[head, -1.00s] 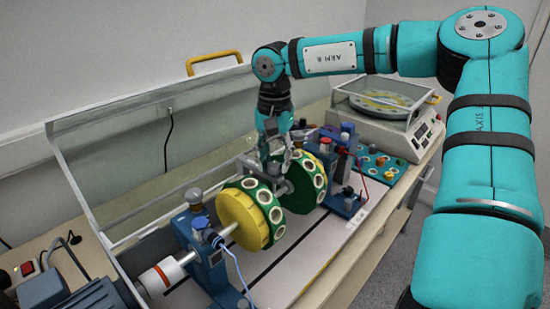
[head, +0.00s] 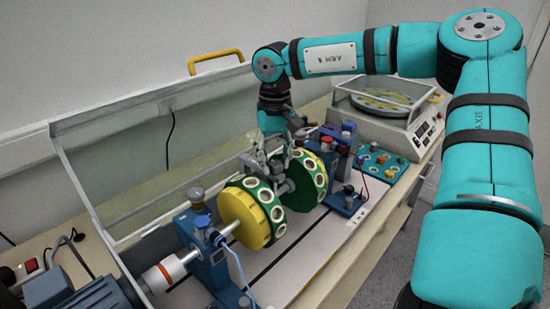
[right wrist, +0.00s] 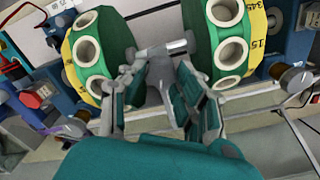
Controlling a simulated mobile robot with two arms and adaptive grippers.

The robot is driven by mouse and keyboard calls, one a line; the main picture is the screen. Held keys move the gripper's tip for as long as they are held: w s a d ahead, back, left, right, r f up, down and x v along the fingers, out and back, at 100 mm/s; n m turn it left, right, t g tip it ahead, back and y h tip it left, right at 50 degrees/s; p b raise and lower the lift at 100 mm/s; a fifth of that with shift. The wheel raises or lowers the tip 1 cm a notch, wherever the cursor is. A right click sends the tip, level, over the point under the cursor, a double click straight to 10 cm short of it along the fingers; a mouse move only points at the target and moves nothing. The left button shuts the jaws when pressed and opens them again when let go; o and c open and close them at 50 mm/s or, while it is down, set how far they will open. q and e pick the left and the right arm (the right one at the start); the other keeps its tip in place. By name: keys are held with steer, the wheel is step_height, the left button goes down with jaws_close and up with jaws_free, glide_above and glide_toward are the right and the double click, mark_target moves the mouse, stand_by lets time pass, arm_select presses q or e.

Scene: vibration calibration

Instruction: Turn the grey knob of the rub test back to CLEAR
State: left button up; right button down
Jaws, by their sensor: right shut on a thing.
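My right gripper (head: 274,163) reaches down from above between the wheels. In the right wrist view its two fingers (right wrist: 160,82) stand on either side of the grey piece and are shut on it. The fingers and the wheels partly hide the knob, and no CLEAR marking can be read. The near wheel (head: 243,212) has a yellow face; the far wheel (head: 308,178) shows its green rim with pale round sockets. My left gripper is not in view.
A blue bearing block (head: 205,250) and a far blue stand (head: 345,170) flank the wheels. A clear raised cover (head: 130,150) stands behind. A white balance-like machine (head: 395,110) is at the back right. A blue cable hangs at the front.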

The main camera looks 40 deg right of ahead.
mark_target(275, 162)
steer(key=shift+w, duration=0.1)
stand_by(0.3)
steer(key=c, duration=0.9)
jaws_free()
steer(key=shift+c, duration=0.2)
step_height(275, 162, up, 12)
steer(key=shift+r, duration=0.1)
